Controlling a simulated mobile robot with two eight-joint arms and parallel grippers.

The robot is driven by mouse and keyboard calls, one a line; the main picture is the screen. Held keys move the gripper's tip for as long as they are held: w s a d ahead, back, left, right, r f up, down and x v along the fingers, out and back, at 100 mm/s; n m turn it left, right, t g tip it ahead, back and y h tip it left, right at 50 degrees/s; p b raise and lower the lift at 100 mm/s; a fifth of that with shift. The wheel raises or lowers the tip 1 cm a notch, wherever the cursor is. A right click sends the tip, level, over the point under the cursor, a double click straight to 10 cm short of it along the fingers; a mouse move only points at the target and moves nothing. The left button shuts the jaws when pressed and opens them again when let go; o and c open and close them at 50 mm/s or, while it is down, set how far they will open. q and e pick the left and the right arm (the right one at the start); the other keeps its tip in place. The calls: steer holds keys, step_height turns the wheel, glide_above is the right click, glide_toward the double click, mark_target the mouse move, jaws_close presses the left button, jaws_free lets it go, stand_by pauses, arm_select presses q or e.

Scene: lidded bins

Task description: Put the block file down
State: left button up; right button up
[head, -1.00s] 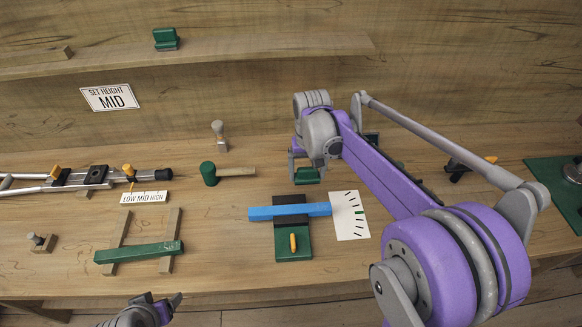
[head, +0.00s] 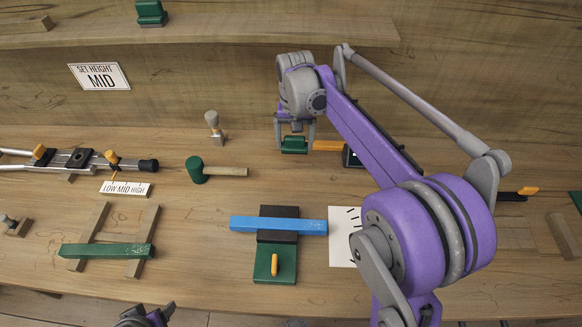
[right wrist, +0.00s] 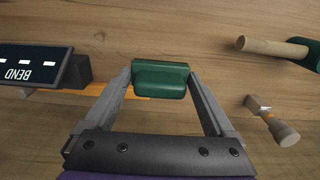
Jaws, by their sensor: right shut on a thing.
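The block file, a green rounded block (head: 294,145), is held between the fingers of my right gripper (head: 294,140), toward the back of the bench in the head view. In the right wrist view the block file (right wrist: 160,80) sits between the two grey fingertips, above the wood. I cannot tell whether it touches the bench. My left gripper (head: 147,315) is at the bottom edge of the head view, partly cut off, away from the file; its jaw opening is unclear.
A blue bar (head: 278,226) lies in front. Another green block (head: 151,12) is on the shelf.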

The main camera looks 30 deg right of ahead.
mark_target(294, 172)
step_height(294, 172, down, 10)
steer(key=shift+r+b, duration=0.1)
steer(key=shift+b, duration=0.3)
steer(key=shift+f, duration=0.2)
steer(key=o, duration=1)
steer(key=shift+r, duration=0.25)
step_height(294, 172, up, 12)
steer(key=shift+f+p, duration=0.1)
steer(key=shift+p, duration=0.45)
